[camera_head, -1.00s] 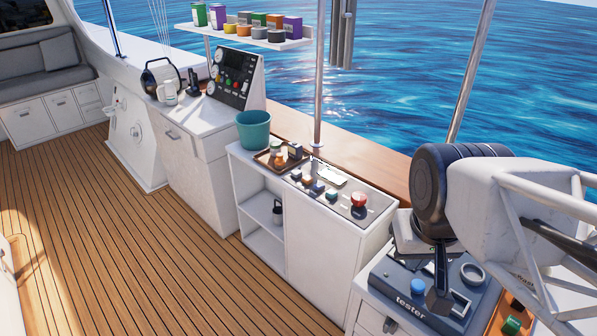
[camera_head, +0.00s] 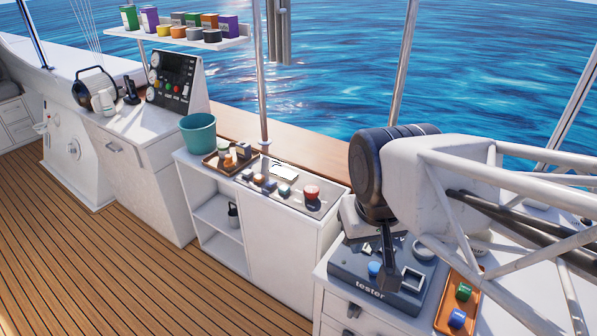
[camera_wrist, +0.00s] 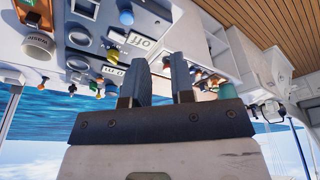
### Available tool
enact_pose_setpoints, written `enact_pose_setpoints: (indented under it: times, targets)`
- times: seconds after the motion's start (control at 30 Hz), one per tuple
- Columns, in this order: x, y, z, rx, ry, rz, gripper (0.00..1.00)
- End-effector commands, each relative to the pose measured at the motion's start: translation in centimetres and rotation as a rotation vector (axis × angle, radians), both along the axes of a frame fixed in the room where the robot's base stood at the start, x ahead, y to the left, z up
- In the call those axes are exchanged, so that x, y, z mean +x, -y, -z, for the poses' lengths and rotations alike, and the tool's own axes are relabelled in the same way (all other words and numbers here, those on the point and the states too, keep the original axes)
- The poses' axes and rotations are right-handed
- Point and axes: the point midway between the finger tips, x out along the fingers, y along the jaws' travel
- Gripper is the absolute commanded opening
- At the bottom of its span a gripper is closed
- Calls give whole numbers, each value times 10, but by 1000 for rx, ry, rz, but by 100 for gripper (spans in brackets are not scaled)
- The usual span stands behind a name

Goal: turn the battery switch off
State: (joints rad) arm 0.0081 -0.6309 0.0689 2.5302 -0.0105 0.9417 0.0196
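A red round knob (camera_head: 311,192) stands on the grey control panel (camera_head: 318,206) of the middle cabinet, right of several smaller coloured knobs. I cannot tell for certain which control is the battery switch. My gripper (camera_head: 389,283) hangs pointing down over the grey tester (camera_head: 345,265), well to the right of and nearer than that panel. In the wrist view my gripper (camera_wrist: 158,82) shows two dark fingers apart with nothing between them. A label that seems to read "Off" (camera_wrist: 140,42) shows upside down beyond the fingers.
A blue knob (camera_head: 374,269) is on the tester. A teal bucket (camera_head: 198,133) and a brown tray (camera_head: 212,165) are left of the panel. A pole (camera_head: 262,90) rises behind it.

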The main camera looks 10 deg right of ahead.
Motion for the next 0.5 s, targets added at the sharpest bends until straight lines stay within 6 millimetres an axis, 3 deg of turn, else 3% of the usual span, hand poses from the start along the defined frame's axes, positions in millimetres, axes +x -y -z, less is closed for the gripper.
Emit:
enact_pose_setpoints:
  times: [0.07,0.27,0.4,0.5]
  targets:
    - [4,0,-1,1,-2,5,35]
    - [24,1,-4,8,-12,39,66]
    - [48,2,-7,18,-21,80,87]
    - [68,3,-9,26,-30,115,88]
